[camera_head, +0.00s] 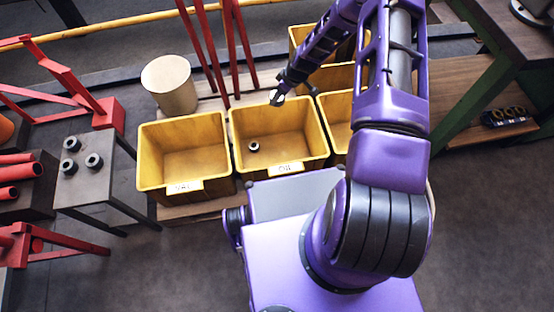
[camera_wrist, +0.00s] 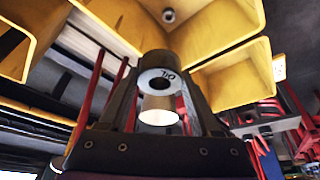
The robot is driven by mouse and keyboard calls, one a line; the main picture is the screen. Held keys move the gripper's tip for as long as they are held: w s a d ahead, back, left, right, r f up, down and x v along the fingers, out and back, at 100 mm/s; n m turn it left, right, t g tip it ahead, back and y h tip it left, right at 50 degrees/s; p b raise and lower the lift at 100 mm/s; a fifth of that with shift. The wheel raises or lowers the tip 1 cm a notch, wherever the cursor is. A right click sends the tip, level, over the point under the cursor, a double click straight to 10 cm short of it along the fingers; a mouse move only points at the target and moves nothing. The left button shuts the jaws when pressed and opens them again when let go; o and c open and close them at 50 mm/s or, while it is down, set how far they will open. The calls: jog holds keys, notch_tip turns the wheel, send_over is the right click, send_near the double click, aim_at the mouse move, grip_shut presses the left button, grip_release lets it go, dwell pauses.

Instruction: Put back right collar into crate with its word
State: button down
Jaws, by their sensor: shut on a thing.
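My gripper (camera_head: 279,97) is shut on a dark collar; in the wrist view the gripper (camera_wrist: 160,100) grips the collar (camera_wrist: 155,66). The collar's pale end face carries dark letters that look like OIL upside down. In the head view it hangs above the back edge of the middle yellow crate (camera_head: 236,150). A collar (camera_head: 253,146) lies in that crate and also shows in the wrist view (camera_wrist: 168,15). The left yellow crate (camera_head: 148,165) looks empty. Both crates have white front labels, too blurred to read surely. More yellow crates (camera_head: 300,42) stand right and behind, partly hidden by my arm.
Three dark collars (camera_head: 94,160) stand on a grey table (camera_head: 92,188) at left. A pale cylinder (camera_head: 170,84) stands behind the left crate. Red bars (camera_head: 203,45) rise behind the middle crate. A green-legged bench (camera_head: 480,95) is at right. Floor in front is clear.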

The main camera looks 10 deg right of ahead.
jog(key=s+f+n+b, duration=0.2)
jog(key=s+f, duration=0.1)
jog(key=f, duration=1.4)
jog(key=s+f+n+g+y+b, duration=0.1)
jog(key=s+f+n+b, duration=0.1)
jog(key=f, duration=1.6)
jog(key=shift+s+a+n+g+b, duration=0.25)
jog(key=shift+s+n+b, duration=0.2)
jog(key=shift+s, duration=0.65)
jog(key=shift+f, duration=0.1)
jog(key=shift+c, duration=0.5)
grip_release()
jog(key=shift+d, duration=0.1)
jog(key=p+v, duration=0.4)
jog(key=v, duration=0.8)
